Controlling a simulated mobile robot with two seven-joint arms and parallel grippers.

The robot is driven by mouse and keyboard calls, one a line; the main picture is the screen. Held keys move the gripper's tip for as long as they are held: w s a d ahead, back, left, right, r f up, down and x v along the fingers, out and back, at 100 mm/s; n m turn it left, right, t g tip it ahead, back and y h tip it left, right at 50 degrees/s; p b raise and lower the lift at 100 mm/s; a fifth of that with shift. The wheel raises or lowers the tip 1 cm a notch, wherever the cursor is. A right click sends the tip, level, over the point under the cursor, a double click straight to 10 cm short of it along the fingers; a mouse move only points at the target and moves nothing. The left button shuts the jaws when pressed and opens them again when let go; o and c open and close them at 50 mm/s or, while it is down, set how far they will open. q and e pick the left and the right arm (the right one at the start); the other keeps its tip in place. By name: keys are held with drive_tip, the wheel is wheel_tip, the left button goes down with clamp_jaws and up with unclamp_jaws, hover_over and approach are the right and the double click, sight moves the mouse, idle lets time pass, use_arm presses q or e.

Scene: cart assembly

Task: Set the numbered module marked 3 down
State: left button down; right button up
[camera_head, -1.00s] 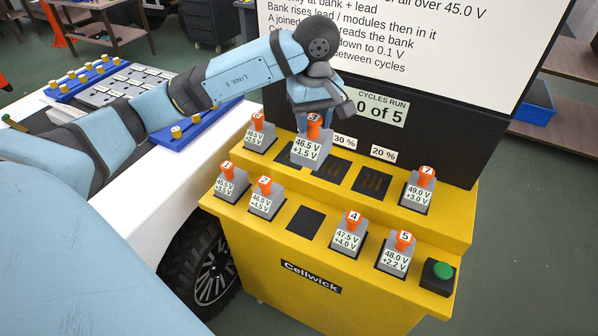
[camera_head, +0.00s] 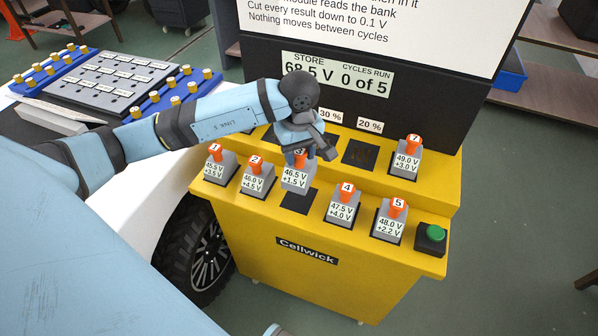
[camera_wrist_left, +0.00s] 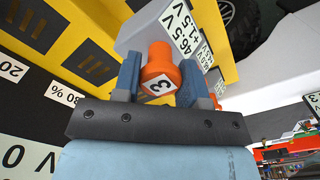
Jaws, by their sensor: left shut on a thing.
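Module 3 (camera_head: 296,179) is a grey block labelled 46.5 V, +1.5 V, with an orange knob. My left gripper (camera_head: 297,156) is shut on that knob. The block hangs over the lower step of the yellow bank (camera_head: 330,225), just behind and above a dark empty slot (camera_head: 299,202) between modules 2 and 4. It looks clear of the surface. In the left wrist view the knob marked 3 (camera_wrist_left: 159,76) sits between the two fingers, with the block beyond it. My right gripper is out of view.
Module 2 (camera_head: 257,180) stands left of the slot and module 4 (camera_head: 343,207) right of it. Modules 1 (camera_head: 219,168), 5 (camera_head: 390,222) and 7 (camera_head: 406,160) also stand on the bank. A green button (camera_head: 431,236) is at the right end. My arm hides part of the upper step.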

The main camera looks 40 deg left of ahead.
sight(299, 174)
use_arm(q)
drive_tip(key=shift+f, duration=3.55)
drive_tip(key=shift+f, duration=0.2)
drive_tip(key=c, duration=0.7)
unclamp_jaws()
drive_tip(key=shift+r, duration=0.1)
